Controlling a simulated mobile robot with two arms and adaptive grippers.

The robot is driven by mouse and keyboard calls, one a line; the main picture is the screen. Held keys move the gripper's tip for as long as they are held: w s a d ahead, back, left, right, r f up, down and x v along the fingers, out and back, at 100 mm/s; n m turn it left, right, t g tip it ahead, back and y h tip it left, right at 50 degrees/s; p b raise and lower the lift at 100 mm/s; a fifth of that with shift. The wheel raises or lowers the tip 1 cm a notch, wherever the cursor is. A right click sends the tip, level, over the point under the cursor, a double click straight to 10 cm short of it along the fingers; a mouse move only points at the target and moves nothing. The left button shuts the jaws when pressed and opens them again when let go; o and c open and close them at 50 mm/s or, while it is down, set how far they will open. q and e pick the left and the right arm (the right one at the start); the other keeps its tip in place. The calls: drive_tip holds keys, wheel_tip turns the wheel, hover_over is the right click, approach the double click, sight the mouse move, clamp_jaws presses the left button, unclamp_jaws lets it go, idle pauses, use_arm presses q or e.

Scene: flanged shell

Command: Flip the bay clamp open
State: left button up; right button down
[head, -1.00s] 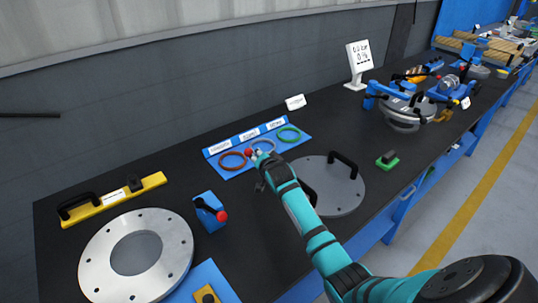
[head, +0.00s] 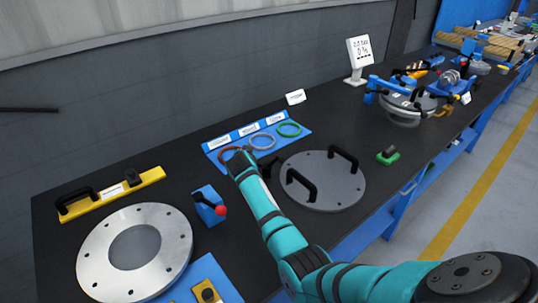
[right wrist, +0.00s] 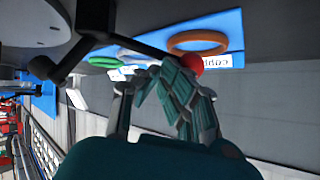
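A black lever with a red ball knob (right wrist: 193,64) shows in the right wrist view, with a black fork-like end (right wrist: 45,68) to the left; I take it to be the bay clamp. In the head view a dark part of it (head: 271,168) shows beside the round plate, and my arm hides the rest. My right gripper (right wrist: 175,70) is at the knob, its teal fingers bunched close to it; contact and grip are unclear. In the head view the right hand (head: 238,160) covers the knob. My left gripper is not in view.
A grey plate with two black handles (head: 325,190) lies right of my arm. A blue ring tray (head: 220,145) is behind the hand. Another red-knobbed blue clamp (head: 207,204) and a silver flange (head: 172,235) are at left. Table between plate and green-based block (head: 388,157) is clear.

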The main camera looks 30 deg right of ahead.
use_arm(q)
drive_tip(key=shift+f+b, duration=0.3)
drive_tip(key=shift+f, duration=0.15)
use_arm(e)
drive_tip(key=shift+w+a+f, duration=0.15)
drive_tip(key=shift+f, duration=0.15)
